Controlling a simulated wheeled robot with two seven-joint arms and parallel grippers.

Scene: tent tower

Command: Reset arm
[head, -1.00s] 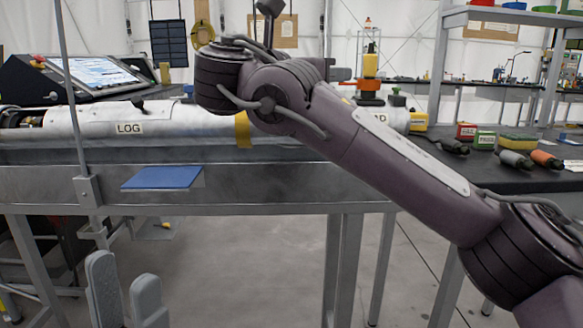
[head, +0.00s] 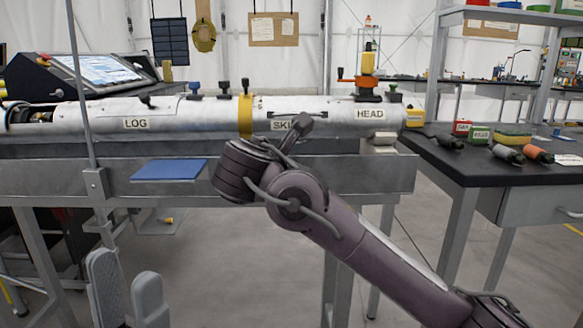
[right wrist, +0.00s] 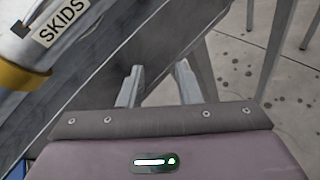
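My left gripper (head: 127,298) is at the bottom left of the head view, its two grey fingers apart with nothing between them. My right arm comes in from the right, and its wrist is in front of the bench frame, below the white tube. The end of the right gripper (head: 298,130) points up toward the tube's SKIDS label, which it partly covers. In the right wrist view the right gripper (right wrist: 160,84) has its two fingers apart and empty, over the bench's side. I cannot tell whether it touches the bench.
The long white tube (head: 205,118) with a yellow band lies along the bench (head: 330,180). A blue pad (head: 170,170) sticks out from the bench front. A dark table (head: 470,170) with small tools and boxes stands at right. Floor in front is clear.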

